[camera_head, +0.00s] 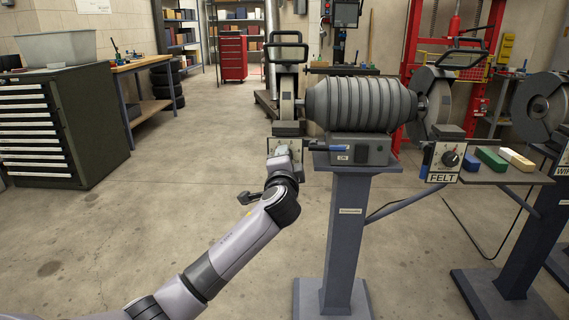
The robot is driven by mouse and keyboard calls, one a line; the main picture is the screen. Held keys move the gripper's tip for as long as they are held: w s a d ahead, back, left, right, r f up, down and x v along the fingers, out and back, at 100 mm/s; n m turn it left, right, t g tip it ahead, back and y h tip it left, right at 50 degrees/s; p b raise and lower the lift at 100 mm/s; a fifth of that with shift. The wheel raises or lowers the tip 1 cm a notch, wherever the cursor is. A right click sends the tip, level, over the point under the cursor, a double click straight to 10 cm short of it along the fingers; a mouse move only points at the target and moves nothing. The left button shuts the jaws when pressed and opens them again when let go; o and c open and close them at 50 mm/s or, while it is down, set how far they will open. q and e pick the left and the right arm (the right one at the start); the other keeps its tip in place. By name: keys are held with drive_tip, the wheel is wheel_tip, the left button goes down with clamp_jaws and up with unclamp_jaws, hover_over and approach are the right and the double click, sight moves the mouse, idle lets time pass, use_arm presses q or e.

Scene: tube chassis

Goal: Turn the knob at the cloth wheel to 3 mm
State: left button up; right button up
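A grey polishing machine (362,103) with a ribbed motor housing stands on a blue-grey pedestal. The wheel at its left end (287,96) is seen nearly edge-on. Below that wheel is a light panel (291,144), mostly covered by my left gripper (283,158); its label and any knob on it are hidden. My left gripper is at or just in front of this panel. Its fingers cannot be made out, and contact cannot be told. The right-end wheel (427,101) has a panel marked FELT with a dark knob (450,158). My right gripper is out of view.
Another wheel machine (541,107) stands at the right edge. A drawer cabinet (62,125) stands at left. The floor between is clear.

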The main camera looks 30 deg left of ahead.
use_arm(q)
drive_tip(key=shift+f, duration=0.1)
idle(0.4)
drive_tip(key=o, duration=1.1)
drive_tip(key=shift+c, duration=0.2)
drive_tip(key=v, duration=0.7)
drive_tip(key=shift+p, duration=0.4)
drive_tip(key=shift+d, duration=0.1)
